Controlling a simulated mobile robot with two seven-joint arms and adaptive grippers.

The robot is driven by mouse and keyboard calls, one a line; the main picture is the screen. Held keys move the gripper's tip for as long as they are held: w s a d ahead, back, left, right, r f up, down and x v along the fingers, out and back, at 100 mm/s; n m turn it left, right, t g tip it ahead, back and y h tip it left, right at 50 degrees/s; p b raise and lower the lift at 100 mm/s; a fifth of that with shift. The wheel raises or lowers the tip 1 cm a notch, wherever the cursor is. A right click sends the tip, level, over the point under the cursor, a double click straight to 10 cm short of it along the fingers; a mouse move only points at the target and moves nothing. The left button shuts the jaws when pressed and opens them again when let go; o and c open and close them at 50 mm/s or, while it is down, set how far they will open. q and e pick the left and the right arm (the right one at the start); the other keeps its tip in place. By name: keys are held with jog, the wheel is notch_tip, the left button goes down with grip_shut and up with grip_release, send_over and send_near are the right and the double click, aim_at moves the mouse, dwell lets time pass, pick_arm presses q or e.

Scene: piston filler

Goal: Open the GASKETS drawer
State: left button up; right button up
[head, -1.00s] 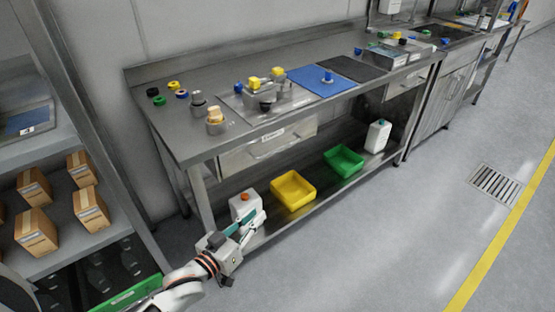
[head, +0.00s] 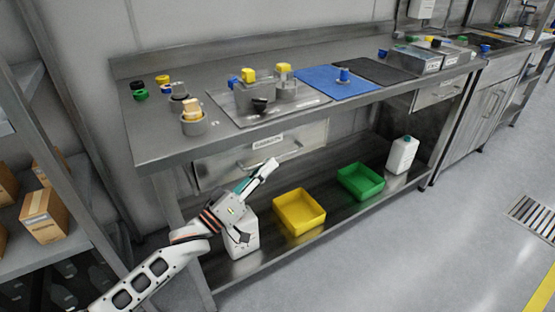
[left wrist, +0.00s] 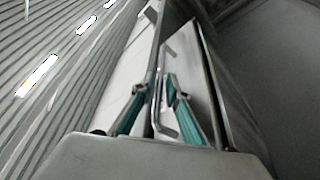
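The GASKETS drawer (head: 222,164) is a grey metal front with a white label and a bar handle, under the left part of the workbench. It looks shut in the head view. My left gripper (head: 266,173) reaches up in front of the drawer's lower part, near the handle. In the left wrist view, its two teal-padded fingers (left wrist: 158,92) stand apart, with the bent metal handle bar (left wrist: 166,108) showing between them. Whether the fingers touch the bar I cannot tell. My right gripper is not in view.
The workbench (head: 160,143) carries a filler assembly, a blue mat (head: 325,86) and small parts. On its lower shelf are a yellow bin (head: 299,213), a green bin (head: 360,183) and white bottles, one beside my left gripper. Shelving with boxes (head: 45,213) stands at left.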

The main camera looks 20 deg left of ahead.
aim_at(277, 158)
pick_arm(q)
jog(key=x, duration=0.4)
jog(key=shift+d+f, duration=0.1)
jog(key=shift+f, duration=0.05)
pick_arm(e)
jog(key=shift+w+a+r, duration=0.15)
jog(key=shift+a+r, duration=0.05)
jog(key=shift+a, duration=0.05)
pick_arm(q)
grip_shut()
jog(key=shift+d, duration=0.1)
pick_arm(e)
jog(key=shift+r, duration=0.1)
